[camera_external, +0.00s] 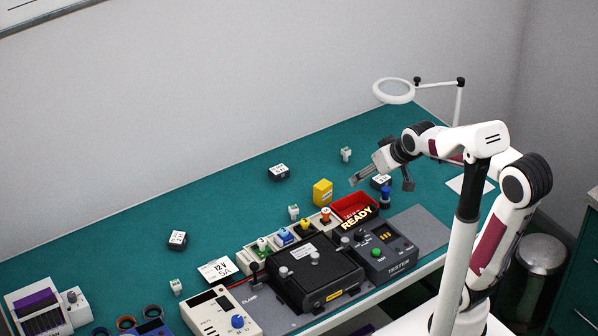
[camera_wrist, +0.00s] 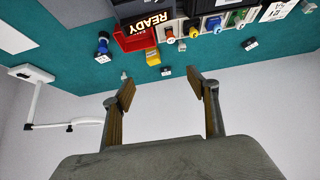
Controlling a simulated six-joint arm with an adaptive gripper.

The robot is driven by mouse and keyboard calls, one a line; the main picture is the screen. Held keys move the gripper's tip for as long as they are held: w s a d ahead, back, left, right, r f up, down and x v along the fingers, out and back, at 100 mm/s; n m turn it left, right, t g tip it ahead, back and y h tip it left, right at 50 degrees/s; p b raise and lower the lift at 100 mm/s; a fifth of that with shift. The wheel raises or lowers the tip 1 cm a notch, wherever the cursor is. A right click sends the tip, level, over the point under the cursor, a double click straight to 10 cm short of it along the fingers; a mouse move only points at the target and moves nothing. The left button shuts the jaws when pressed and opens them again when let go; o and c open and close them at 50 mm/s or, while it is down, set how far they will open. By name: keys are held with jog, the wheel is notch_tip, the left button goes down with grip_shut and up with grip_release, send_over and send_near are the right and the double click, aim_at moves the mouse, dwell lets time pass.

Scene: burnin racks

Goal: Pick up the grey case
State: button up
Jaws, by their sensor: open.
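A dark labelled block (camera_wrist: 250,44) also shows in the wrist view. My gripper (camera_external: 358,181) is raised above the bench near the red tray and the yellow block. In the wrist view its two fingers (camera_wrist: 165,92) stand wide apart with nothing between them.
A red READY tray (camera_external: 372,204), yellow block (camera_external: 322,193), blue-topped piece (camera_external: 385,195) and tester (camera_external: 385,248) stand nearby. A black clamp fixture (camera_external: 315,275) is in front. A ring lamp (camera_external: 394,91) rises at the back right. The back-left bench is mostly clear.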

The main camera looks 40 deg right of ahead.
jog(key=w+f+t, duration=0.1)
jog(key=w+f, duration=0.1)
jog(key=w, duration=0.8)
jog(key=w+f+t, duration=0.1)
jog(key=w+f, duration=0.1)
jog(key=w, duration=0.8)
jog(key=w+f+t, duration=0.1)
jog(key=w+f, duration=0.4)
jog(key=w, duration=0.3)
jog(key=w+a+f+t, duration=0.1)
jog(key=w+f, duration=0.4)
jog(key=w, duration=0.2)
jog(key=shift+w+t, duration=0.3)
jog(key=shift+w, duration=0.1)
jog(key=shift+f, duration=0.25)
send_near(280, 170)
jog(key=x, duration=0.3)
jog(key=shift+a+f, duration=0.1)
jog(key=shift+f, duration=0.05)
jog(key=shift+x, duration=0.9)
jog(key=shift+w, duration=0.1)
jog(key=shift+x, duration=2.8)
